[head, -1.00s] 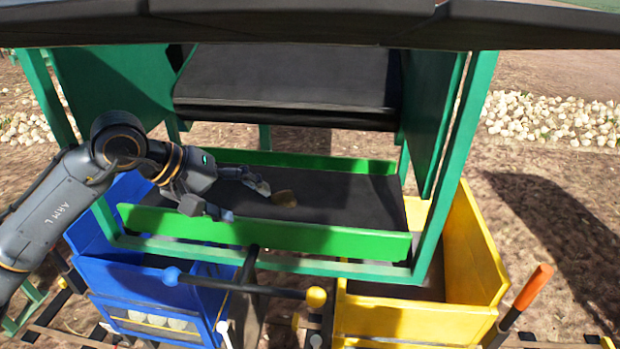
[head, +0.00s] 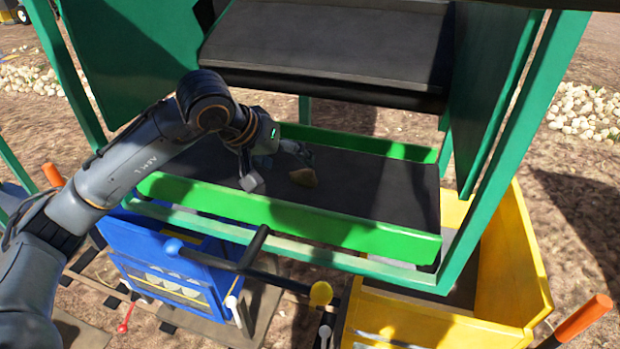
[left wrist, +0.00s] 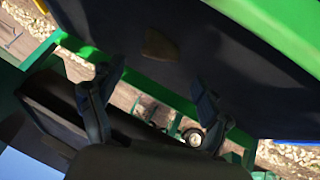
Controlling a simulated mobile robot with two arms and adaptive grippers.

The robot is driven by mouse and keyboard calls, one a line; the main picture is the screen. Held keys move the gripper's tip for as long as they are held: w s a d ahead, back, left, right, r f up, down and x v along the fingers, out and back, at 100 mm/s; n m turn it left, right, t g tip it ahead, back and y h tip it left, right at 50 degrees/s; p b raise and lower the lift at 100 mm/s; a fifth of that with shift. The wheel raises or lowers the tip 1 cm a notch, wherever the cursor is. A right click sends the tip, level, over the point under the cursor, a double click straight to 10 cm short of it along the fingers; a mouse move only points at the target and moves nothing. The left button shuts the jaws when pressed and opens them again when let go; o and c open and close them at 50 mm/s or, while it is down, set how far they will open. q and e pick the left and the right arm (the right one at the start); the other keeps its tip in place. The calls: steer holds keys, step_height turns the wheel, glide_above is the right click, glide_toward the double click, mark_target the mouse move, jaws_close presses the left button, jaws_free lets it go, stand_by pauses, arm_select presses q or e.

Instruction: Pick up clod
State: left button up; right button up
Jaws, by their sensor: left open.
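The clod (head: 303,177) is a small brown lump lying on the dark belt (head: 375,200) between green side rails. My left gripper (head: 273,168) is open just left of the clod, low over the belt. One finger shows at the near side and the other partly behind the clod. In the left wrist view the clod (left wrist: 160,45) lies ahead of the two spread fingers (left wrist: 158,78), roughly between their lines, with nothing held. My right gripper is out of view.
A near green rail (head: 290,220) and green frame posts (head: 515,140) enclose the belt. An upper dark conveyor (head: 325,50) hangs above and behind. A blue bin (head: 165,265) stands below left, a yellow bin (head: 510,275) below right.

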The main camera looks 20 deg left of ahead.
mark_target(301, 172)
arm_select(q)
steer(key=x, duration=0.5)
steer(key=shift+s+d+b, duration=0.15)
steer(key=shift+s+b, duration=0.05)
steer(key=shift+b, duration=0.15)
steer(key=c, duration=1.3)
steer(key=shift+r, duration=0.1)
steer(key=shift+c, duration=0.2)
